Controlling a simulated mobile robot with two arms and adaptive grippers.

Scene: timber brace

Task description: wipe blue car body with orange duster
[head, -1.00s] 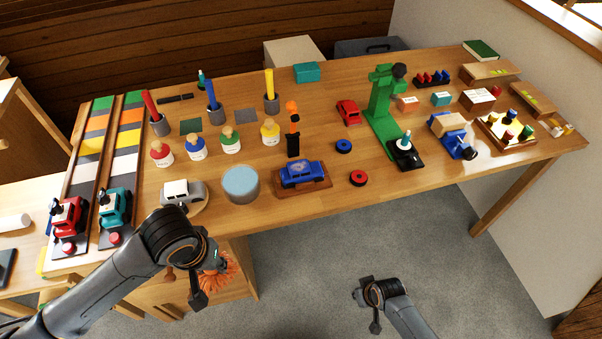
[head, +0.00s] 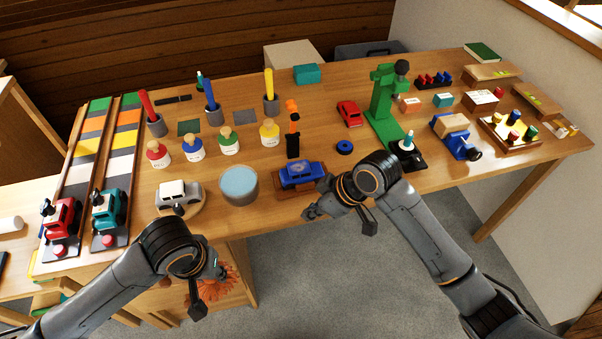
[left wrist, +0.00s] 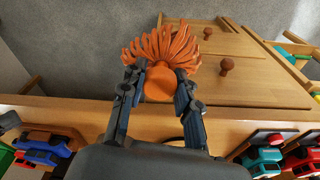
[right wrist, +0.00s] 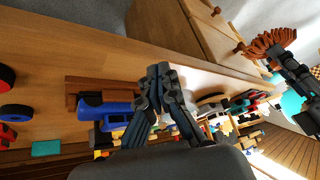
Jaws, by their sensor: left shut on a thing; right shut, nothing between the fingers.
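The blue car body (head: 298,174) stands on a wooden board near the table's front edge. It also shows left of the fingers in the right wrist view (right wrist: 108,107). My left gripper (left wrist: 160,84) is shut on the handle of the orange duster (left wrist: 163,46), whose bristles fan out away from the fingers. In the head view the duster (head: 222,286) hangs in front of the table's drawers, partly hidden by my left arm. My right gripper (head: 316,207) is shut and empty, just in front of the car's board at its right; contact cannot be told.
A round light-blue tub (head: 239,186) and a white car (head: 179,193) stand left of the blue car. A black-and-orange tool (head: 293,135) stands right behind it. A blue wheel (head: 345,147) and a green press (head: 383,105) are to the right.

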